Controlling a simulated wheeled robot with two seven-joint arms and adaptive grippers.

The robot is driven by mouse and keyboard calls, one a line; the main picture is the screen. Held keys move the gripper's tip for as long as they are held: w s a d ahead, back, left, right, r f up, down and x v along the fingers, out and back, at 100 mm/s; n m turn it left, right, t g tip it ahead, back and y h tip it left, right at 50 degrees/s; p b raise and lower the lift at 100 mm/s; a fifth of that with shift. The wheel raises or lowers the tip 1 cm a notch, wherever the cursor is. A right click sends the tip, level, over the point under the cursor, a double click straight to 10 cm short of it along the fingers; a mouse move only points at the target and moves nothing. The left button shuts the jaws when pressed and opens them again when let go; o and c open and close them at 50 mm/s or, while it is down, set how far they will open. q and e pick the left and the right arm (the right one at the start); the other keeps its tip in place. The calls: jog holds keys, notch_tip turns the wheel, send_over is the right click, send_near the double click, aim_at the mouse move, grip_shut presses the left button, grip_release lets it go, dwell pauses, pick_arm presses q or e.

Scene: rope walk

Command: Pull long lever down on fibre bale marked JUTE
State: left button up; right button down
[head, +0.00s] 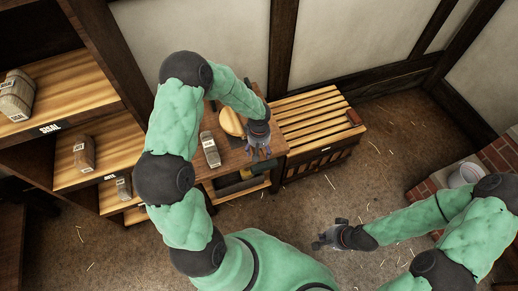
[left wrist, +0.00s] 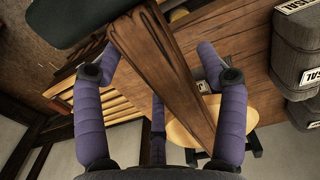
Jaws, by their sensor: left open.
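No label reading JUTE is legible in either view. In the head view a grey labelled bale (head: 209,148) stands on the small wooden table (head: 235,160). My left gripper (head: 261,150) is above the table's right side, to the right of that bale. In the left wrist view my left gripper (left wrist: 155,70) is open, its purple fingers spread. A long brown wooden bar (left wrist: 165,75) with a dark end crosses the view between them; I cannot tell whether it is the lever or touches them. My right gripper (head: 330,236) is low over the floor, its jaw gap unclear.
Shelves at left hold bales (head: 15,95) (head: 84,153), with a SISAL label on one shelf edge. A round tan object (head: 231,121) is on the table. A slatted wooden chest (head: 315,122) stands right of it. A bucket (head: 464,174) sits by brickwork at right. The middle floor is clear.

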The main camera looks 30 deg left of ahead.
pick_arm(q)
grip_shut()
jog(key=f+b, duration=0.1)
jog(key=b, duration=0.2)
jog(key=shift+f+b, duration=0.3)
jog(key=shift+f, duration=0.05)
jog(key=shift+s+d+b, duration=0.1)
jog(key=shift+s+b, duration=0.05)
jog(key=shift+b, duration=0.25)
jog(key=shift+f, duration=0.1)
